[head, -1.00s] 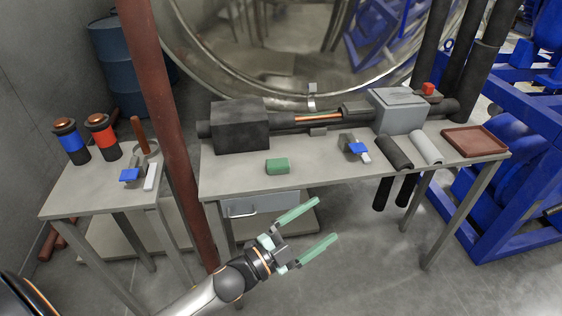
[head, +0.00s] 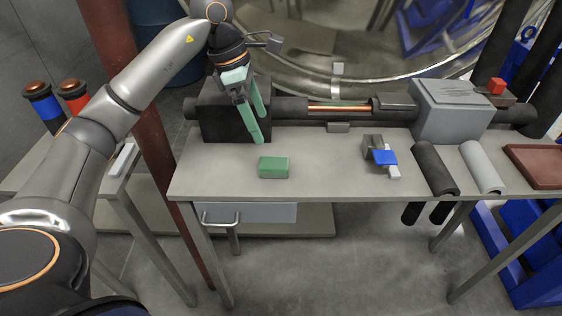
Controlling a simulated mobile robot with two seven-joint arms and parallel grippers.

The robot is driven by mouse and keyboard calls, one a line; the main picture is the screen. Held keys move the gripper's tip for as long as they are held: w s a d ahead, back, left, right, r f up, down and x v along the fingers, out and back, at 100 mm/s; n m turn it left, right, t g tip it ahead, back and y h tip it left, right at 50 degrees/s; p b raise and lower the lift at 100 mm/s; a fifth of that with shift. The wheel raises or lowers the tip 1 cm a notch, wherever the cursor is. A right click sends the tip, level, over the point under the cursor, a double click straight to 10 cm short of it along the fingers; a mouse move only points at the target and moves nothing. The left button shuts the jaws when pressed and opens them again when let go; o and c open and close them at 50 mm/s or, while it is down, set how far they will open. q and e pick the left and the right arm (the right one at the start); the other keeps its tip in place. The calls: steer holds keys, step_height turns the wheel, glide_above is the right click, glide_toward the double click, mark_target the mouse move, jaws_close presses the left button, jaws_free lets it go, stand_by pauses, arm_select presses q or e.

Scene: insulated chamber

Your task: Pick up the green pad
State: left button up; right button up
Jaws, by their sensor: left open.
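The green pad (head: 274,167) is a small green block lying on the grey table (head: 220,178), near its front edge and left of the middle. My left gripper (head: 258,138) has two pale green fingers that point down. It is open and empty, above and slightly left of the pad, in front of the dark box. The fingertips are apart from the pad, which shows fully. My right gripper is not in view.
A dark box (head: 232,112) stands behind the pad, joined to a pipe with a copper section (head: 338,107). A blue-handled tool (head: 384,157), black half-shell (head: 433,166), grey half-shell (head: 481,166) and red-brown tray (head: 537,165) lie to the right. The tabletop around the pad is clear.

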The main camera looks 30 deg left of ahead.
mark_target(273, 163)
arm_select(q)
steer(key=x, duration=1.2)
steer(key=shift+s+a+f+b, duration=0.15)
steer(key=shift+s+a+b, duration=0.05)
steer(key=shift+a+b, duration=0.2)
steer(key=c, duration=1.4)
